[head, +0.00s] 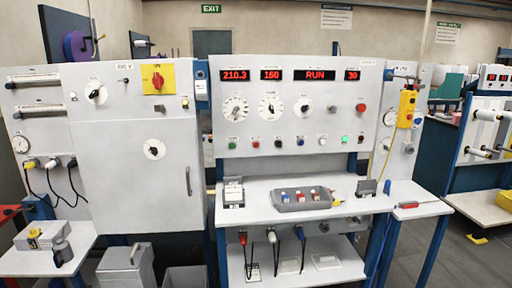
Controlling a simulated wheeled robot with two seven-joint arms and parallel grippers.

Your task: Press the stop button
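The control panel (250,88) stands upright in the middle of the head view, above a white shelf. A red button (255,143) is near the left of the row, and a green one (345,140) glows near the right. A larger red knob-like button (361,107) sits above the row at the right. The labels are too small to read, so I cannot tell which is the stop button. Neither gripper is in view.
A grey cabinet (130,190) with a red-on-yellow switch (157,79) stands left. A yellow box (406,108) hangs at the right. The shelf (260,214) below the panel holds a grey tray (303,205). A small side table (410,194) carries a screwdriver.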

